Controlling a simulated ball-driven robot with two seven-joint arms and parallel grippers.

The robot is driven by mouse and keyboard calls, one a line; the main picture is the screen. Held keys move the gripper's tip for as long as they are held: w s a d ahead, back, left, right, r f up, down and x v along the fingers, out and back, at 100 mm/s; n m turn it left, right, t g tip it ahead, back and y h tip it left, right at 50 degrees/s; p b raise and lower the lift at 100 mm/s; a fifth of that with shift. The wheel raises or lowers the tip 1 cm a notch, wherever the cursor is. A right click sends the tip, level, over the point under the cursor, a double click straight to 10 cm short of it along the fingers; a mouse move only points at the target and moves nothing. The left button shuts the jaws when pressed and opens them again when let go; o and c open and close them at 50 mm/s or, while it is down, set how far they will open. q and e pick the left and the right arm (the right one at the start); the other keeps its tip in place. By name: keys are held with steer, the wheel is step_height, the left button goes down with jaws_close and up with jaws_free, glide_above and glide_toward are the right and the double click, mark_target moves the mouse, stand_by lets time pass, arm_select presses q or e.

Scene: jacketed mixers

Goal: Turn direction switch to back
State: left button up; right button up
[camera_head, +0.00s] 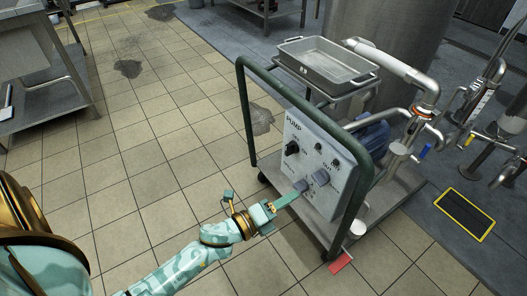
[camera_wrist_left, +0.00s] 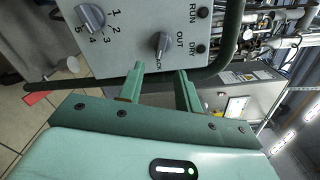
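The direction switch (camera_wrist_left: 161,45) is a small grey knob on the light grey pump panel (camera_wrist_left: 130,50), with "OUT" beside it and a partly hidden word ending in "CK" below. In the left wrist view, my left gripper's two green fingers (camera_wrist_left: 158,88) are apart, one on each side of the switch in the picture. Nothing is held between them; I cannot tell whether they touch the switch. In the head view, my left gripper (camera_head: 284,200) is at the front of the pump panel (camera_head: 318,198). My right gripper is not in view.
A larger dial (camera_wrist_left: 90,17) numbered 1 to 5 and the RUN and DRY lamps are near the switch. A metal tray (camera_head: 313,66) sits on top behind the panel.

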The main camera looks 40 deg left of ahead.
arm_select(q)
steer(key=v, duration=0.7)
steer(key=shift+p, duration=0.45)
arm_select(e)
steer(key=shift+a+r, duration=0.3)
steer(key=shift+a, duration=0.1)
arm_select(q)
steer(key=shift+w, duration=0.1)
